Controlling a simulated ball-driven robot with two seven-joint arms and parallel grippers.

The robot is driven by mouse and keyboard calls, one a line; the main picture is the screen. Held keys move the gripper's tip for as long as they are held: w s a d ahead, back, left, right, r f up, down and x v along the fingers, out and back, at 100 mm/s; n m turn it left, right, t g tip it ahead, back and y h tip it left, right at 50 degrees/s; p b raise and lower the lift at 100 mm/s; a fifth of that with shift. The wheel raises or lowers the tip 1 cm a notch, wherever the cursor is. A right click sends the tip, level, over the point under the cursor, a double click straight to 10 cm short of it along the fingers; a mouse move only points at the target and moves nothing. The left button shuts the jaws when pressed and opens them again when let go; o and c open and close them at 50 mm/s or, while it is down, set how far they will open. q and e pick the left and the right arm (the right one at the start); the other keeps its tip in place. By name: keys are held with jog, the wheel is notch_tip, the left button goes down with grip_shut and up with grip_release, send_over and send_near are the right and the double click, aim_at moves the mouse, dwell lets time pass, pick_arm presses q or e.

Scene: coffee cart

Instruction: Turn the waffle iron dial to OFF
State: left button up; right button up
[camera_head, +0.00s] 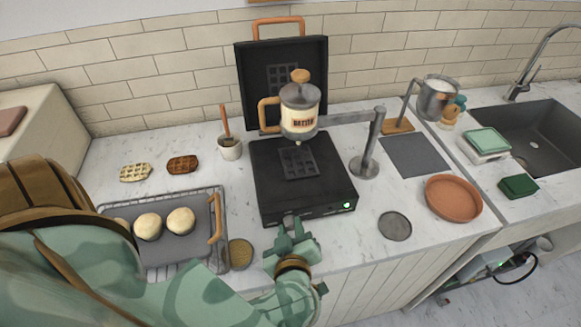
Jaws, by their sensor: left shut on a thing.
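The waffle iron (325,187) stands open on the counter, with its black lid (260,95) raised at the back. A green light (347,205) glows on the right part of its front face. My left gripper (291,224) is at the left part of that front face, shut on the dial. The fingers cover the dial, so I cannot tell which way it points. My right gripper is not in view.
A batter dispenser (300,118) hangs over the iron's plate from a metal stand (364,165). A rack tray (170,250) with pale buns lies to the left. A grey disc (394,226) and a terracotta dish (453,198) lie to the right.

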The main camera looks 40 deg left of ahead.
pick_arm(q)
jog(key=shift+n+t, duration=0.3)
jog(key=shift+n, duration=0.1)
jog(key=shift+f, duration=0.1)
jog(key=o, duration=1)
